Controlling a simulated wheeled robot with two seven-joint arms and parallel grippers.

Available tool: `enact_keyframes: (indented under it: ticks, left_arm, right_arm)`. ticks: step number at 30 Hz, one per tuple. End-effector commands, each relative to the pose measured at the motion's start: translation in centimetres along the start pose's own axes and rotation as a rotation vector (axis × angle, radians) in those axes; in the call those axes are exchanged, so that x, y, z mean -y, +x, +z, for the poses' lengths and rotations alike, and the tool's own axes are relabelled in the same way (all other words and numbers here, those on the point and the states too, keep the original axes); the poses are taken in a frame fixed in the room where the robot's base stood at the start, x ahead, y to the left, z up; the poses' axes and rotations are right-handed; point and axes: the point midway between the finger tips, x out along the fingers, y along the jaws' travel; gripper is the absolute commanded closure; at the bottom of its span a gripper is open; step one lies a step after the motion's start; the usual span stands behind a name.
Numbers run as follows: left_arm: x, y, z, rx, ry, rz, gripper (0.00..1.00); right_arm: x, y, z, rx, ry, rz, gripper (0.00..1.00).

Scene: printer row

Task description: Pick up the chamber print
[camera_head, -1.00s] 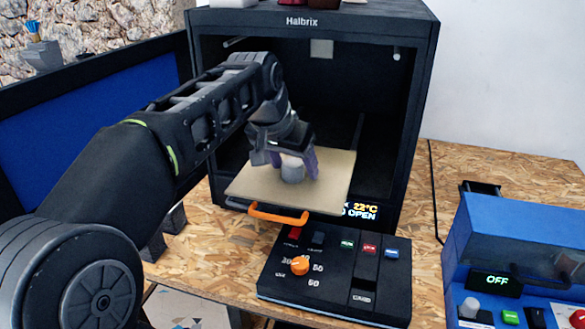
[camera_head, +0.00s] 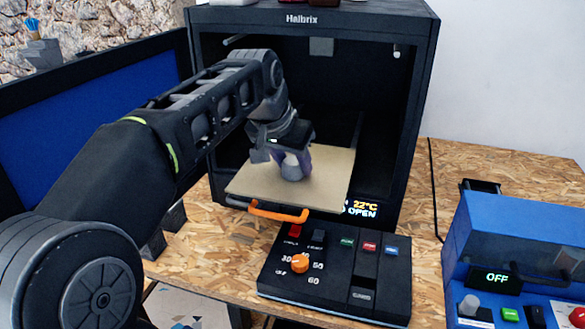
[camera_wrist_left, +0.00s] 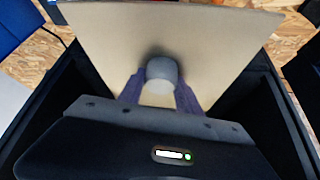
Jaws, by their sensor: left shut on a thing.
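The chamber print is a small light grey rounded cylinder (camera_head: 293,167) on the tan build plate (camera_head: 325,192) inside the open printer. My left gripper (camera_head: 292,164) reaches in from the left and is shut on the print, with purple fingers on both sides of it. In the left wrist view the print (camera_wrist_left: 161,74) sits between the two purple fingers (camera_wrist_left: 160,92), over the plate. I cannot tell whether its base touches the plate. My right gripper is in neither view.
The black printer frame (camera_head: 409,120) surrounds the plate, with an orange handle (camera_head: 278,213) at the plate's front. A black control panel (camera_head: 330,275) lies in front. A blue machine (camera_head: 520,240) reading OFF stands at right. The open blue-panelled door (camera_head: 90,110) is at left.

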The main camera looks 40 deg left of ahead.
Motion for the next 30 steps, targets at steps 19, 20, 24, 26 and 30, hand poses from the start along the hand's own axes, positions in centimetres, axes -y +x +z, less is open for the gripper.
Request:
enact_keyframes:
  ticks: [19,20,24,26,30]
  left_arm:
    - [0.0,-0.2,-0.1,0.000,0.000,0.000,0.98]
    - [0.0,-0.3,-0.2,-0.001,0.000,0.000,0.98]
    - [0.0,-1.2,-0.8,-0.002,0.001,0.000,0.98]
    - [0.0,-1.8,-1.2,-0.004,0.001,0.001,0.98]
    - [-0.1,-4.2,-2.5,-0.004,0.001,0.002,0.98]
  right_arm:
    - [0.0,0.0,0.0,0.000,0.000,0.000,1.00]
    - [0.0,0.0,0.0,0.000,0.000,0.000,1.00]
    - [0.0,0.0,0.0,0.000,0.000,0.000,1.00]
    - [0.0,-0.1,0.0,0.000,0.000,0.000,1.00]
    - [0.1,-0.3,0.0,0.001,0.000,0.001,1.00]
